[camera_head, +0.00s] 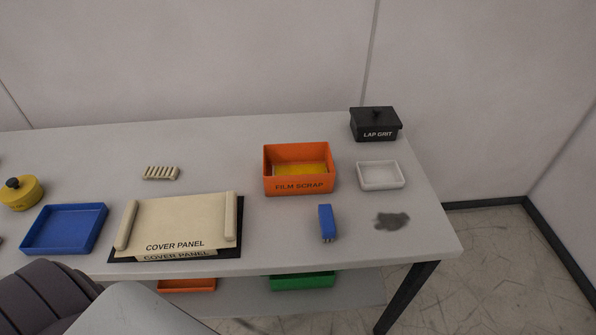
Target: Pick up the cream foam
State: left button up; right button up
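A small cream ribbed block (160,173), which may be the cream foam, lies on the grey table towards the back left. Its top shows a row of slots. A larger cream cover panel (178,222) with raised rolls at both sides lies on a black mat at the front; I cannot tell its material. Neither of my grippers is in view. Only parts of my own arm or body show at the bottom left, away from the ribbed block.
An orange FILM SCRAP bin (299,185) holds something yellow. A blue tray (66,247), yellow lidded pot (21,206), blue block (327,222), white tray (380,185) and black LAP GRIT box (376,131) stand around. The table around the ribbed block is clear.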

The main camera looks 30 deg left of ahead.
aim_at(170, 173)
jog(key=u, duration=1.85)
